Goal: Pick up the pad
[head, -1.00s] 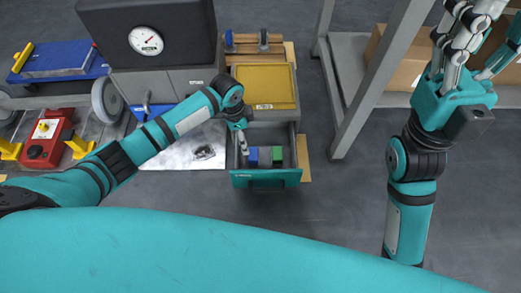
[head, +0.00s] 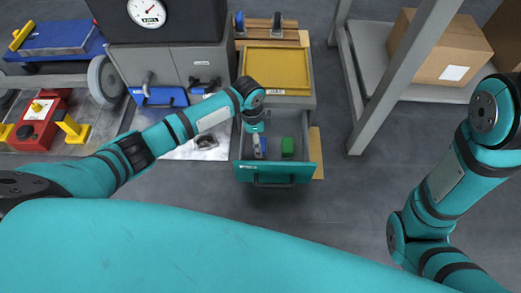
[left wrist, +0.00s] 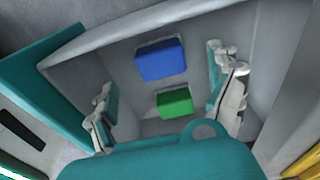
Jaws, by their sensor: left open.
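An open grey drawer with a teal front (head: 277,172) holds a blue block (left wrist: 161,60) and a green block (head: 287,148). I cannot tell which of the two is the pad. The green block also shows in the left wrist view (left wrist: 174,103). My left gripper (head: 256,146) reaches down into the drawer and partly covers the blue block in the head view. In the left wrist view its two fingers are spread wide, with both blocks showing beyond the space between them and nothing held. My right gripper is out of view; only its arm shows at the right.
A yellow-topped tray (head: 277,70) sits on the cabinet behind the drawer. The drawer walls stand close around my left fingers. A grey metal rack post (head: 395,75) and a cardboard box (head: 440,48) are to the right. Grey floor in front of the drawer is clear.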

